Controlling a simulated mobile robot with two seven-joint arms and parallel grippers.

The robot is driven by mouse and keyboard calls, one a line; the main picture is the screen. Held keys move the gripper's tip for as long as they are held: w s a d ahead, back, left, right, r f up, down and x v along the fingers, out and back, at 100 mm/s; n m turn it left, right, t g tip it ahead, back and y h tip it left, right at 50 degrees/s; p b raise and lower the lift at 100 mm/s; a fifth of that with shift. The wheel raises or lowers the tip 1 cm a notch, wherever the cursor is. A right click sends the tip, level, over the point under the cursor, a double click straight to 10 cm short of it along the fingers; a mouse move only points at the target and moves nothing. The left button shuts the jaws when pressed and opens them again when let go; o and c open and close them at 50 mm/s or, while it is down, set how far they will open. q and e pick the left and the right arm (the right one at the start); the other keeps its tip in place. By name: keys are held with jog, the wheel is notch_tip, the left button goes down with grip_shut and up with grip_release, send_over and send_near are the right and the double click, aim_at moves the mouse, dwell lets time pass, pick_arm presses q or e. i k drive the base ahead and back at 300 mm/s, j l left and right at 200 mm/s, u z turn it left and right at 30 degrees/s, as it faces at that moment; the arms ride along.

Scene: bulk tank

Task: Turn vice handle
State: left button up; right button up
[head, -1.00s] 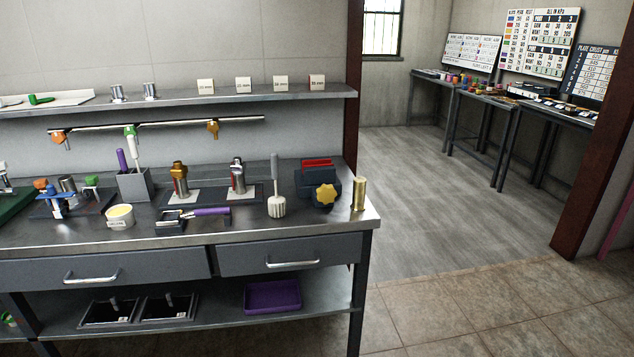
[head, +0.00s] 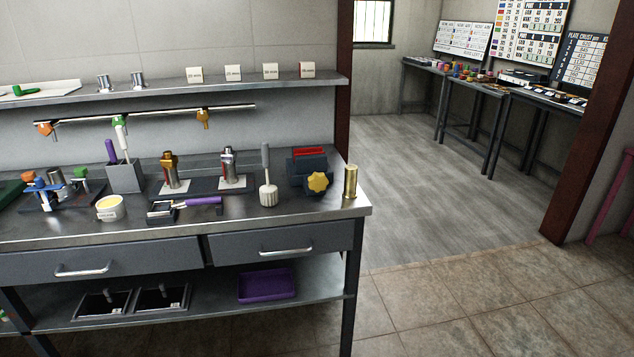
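A small dark blue vice (head: 306,166) with red jaw faces stands near the right end of the steel workbench (head: 230,222). Its handle, a yellow star-shaped knob (head: 317,183), faces the front of the bench. Neither of my grippers shows in the head view.
A brass cylinder (head: 350,182) stands just right of the vice, near the bench corner. A white-headed brush (head: 267,190) stands left of it. Further left are a purple-handled tool (head: 203,202), two metal taps and a white tub (head: 110,208). Open floor (head: 440,270) lies right of the bench.

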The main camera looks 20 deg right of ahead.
aim_at(318, 182)
jog(key=l+u, duration=0.15)
jog(key=u, duration=0.3)
jog(key=l+u, duration=0.2)
jog(key=u, duration=0.2)
jog(key=l+u, duration=0.2)
jog(key=u, duration=0.25)
jog(key=k+l+u, duration=0.1)
jog(key=l+u, duration=0.15)
jog(key=l, duration=0.2)
jog(key=k+l+u, duration=0.25)
jog(key=l, duration=0.15)
jog(key=i, duration=0.1)
